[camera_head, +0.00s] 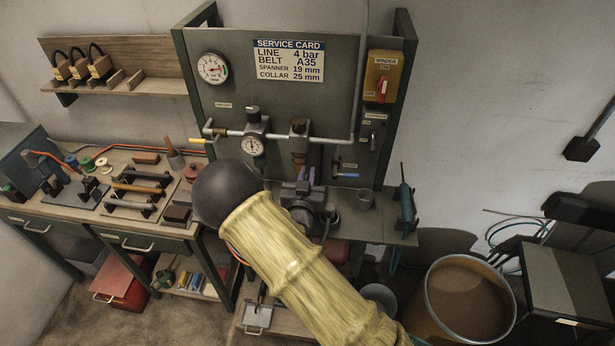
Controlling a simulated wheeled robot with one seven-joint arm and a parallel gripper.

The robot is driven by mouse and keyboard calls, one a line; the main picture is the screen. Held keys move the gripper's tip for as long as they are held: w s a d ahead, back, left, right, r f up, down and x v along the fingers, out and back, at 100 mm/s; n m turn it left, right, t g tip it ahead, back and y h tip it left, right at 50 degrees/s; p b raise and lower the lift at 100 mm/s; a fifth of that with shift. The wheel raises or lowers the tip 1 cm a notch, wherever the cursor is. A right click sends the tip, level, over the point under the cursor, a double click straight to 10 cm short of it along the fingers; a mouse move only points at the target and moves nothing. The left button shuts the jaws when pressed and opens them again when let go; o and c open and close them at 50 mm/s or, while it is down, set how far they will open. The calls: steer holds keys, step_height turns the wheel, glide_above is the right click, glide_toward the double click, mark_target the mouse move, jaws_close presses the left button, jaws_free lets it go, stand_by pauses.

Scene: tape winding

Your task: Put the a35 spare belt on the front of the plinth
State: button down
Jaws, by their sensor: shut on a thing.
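My arm in a yellow ribbed sleeve reaches up from the lower right and ends in a dark round joint over the bench. My gripper does not show; it is probably hidden behind that joint, with anything it holds. No belt marked A35 can be made out. Several black loops with tan blocks (79,65) stand on the wall shelf (150,87) at the upper left; their labels are too small to read. The service card (289,61) reads BELT A35. I cannot tell which thing is the plinth; a grey machine (303,196) sits partly hidden behind my arm.
A workbench (115,215) with tools and spools stands at the left. A panel (240,95) carries gauges, pipes and a yellow winder switch (381,76). A red box (124,283) is under the bench. A large bucket (468,300) and a dark cabinet (565,290) stand at the right.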

steer(key=shift+f, duration=0.5)
steer(key=shift+w+f+p, duration=0.2)
steer(key=shift+f+p, duration=0.1)
steer(key=shift+p, duration=0.35)
steer(key=shift+f+b, duration=0.25)
steer(key=shift+b, duration=0.1)
steer(key=c, duration=1.5)
jaws_free()
steer(key=shift+o, duration=0.2)
steer(key=shift+r+p, duration=0.2)
steer(key=shift+p, duration=0.1)
